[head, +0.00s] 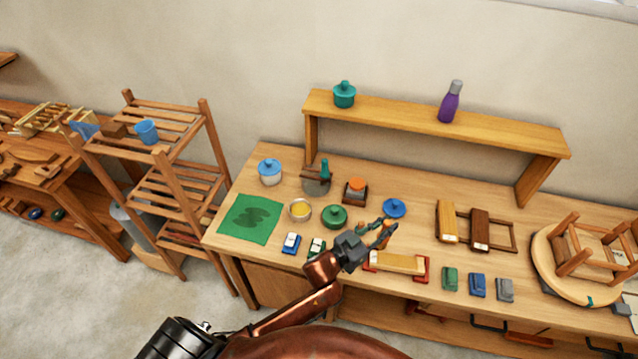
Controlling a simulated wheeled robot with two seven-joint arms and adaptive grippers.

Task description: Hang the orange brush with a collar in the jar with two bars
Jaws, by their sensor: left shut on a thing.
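My left gripper (386,228) is over the front middle of the workbench, with its arm coming up from below. It is shut on a small orange thing (385,241), which looks like the orange brush. The fingers hide most of it, and I cannot make out its collar. The jar with two bars (316,187) stands farther back and to the left, apart from the gripper. Brown bars lie across its top, and a teal thing (325,168) stands up between them. My right gripper is not in view.
A blue lid (395,207) is just behind the gripper. A raised shelf (420,124) spans the back.

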